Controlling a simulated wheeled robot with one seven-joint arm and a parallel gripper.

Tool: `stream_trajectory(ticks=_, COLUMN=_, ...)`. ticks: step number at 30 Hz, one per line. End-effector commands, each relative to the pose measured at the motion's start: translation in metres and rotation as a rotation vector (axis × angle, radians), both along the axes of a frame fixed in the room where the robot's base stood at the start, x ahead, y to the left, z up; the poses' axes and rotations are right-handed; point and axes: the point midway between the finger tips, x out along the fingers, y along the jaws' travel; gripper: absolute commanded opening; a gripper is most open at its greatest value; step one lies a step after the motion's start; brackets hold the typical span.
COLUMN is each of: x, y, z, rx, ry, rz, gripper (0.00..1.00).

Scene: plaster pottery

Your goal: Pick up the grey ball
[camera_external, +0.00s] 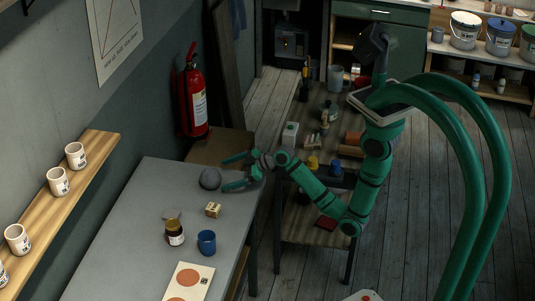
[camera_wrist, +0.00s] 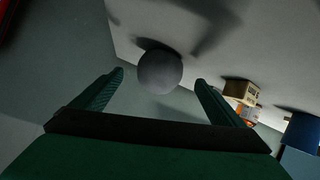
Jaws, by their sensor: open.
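The grey ball (camera_external: 210,179) rests on the grey table (camera_external: 150,205) near its far end. My gripper (camera_external: 229,172) is open, reaching in from the right, with its fingers spread and pointing at the ball. In the wrist view the ball (camera_wrist: 160,72) shows ahead, between the lines of the two open fingers (camera_wrist: 160,85) and a little beyond their tips. Nothing is between the fingers. I cannot tell whether a finger touches the ball.
A wall shelf (camera_external: 62,205) holds white cups. A fire extinguisher (camera_external: 193,98) hangs on the wall behind.

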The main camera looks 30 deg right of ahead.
Motion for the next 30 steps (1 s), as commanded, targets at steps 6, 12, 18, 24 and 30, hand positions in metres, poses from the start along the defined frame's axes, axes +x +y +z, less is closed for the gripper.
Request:
stream_trajectory(ticks=6, x=0.01, y=0.012, z=-0.008, rx=0.0, ry=-0.001, rz=-0.001, gripper=0.93)
stream_trajectory(ticks=12, x=0.02, y=0.029, z=-0.016, rx=0.0, ry=-0.001, rz=0.002, gripper=0.93)
stream_trajectory(ticks=18, x=0.035, y=0.046, z=-0.028, rx=-0.001, ry=0.0, rz=-0.001, gripper=0.93)
stream_trajectory(ticks=24, x=0.038, y=0.05, z=-0.03, rx=0.001, ry=-0.002, rz=-0.001, gripper=0.93)
stream_trajectory(ticks=30, x=0.038, y=0.049, z=-0.03, rx=0.0, ry=-0.001, rz=-0.002, gripper=0.76)
